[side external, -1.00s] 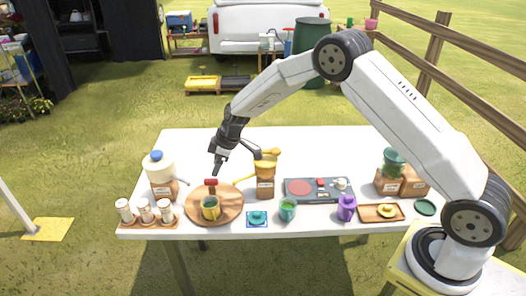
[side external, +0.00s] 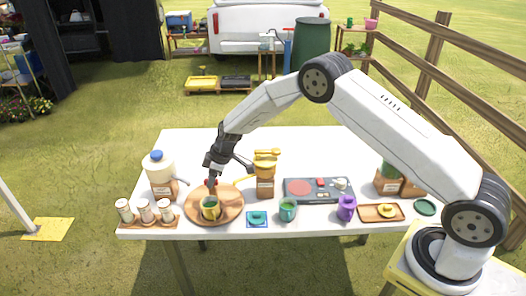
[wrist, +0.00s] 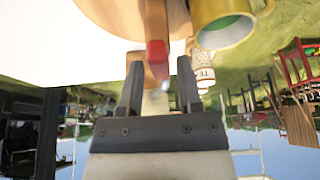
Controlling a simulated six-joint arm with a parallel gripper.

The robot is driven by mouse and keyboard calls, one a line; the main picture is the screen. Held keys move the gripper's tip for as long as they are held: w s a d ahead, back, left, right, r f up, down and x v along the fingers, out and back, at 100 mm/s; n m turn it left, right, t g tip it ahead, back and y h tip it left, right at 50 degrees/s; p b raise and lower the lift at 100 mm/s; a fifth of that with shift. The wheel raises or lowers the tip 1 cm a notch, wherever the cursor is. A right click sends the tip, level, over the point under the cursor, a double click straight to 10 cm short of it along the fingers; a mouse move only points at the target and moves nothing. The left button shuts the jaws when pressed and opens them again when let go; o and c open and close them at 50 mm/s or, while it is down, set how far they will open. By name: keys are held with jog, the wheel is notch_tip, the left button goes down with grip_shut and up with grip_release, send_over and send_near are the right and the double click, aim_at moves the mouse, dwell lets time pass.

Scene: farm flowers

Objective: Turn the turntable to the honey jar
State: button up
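The round wooden turntable (side external: 231,204) lies at the left of the white table, and its edge shows in the wrist view (wrist: 100,12). A yellow mug with green inside (side external: 210,209) stands on it; a yellow cup rim (wrist: 228,30) shows in the wrist view. A wooden handle with a red end (wrist: 157,52) is seen between the fingertips of my gripper (wrist: 160,72), with gaps on both sides. My gripper (side external: 211,179) is open, low over the turntable's far edge.
A blue-lidded jar (side external: 158,172) stands left of my gripper, and several shakers (side external: 145,211) stand in front of it. A teal cup (side external: 288,209), purple mug (side external: 346,208) and grey hob (side external: 319,190) are to the right. The back of the table is clear.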

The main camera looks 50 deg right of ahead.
grip_shut()
dwell(1.2)
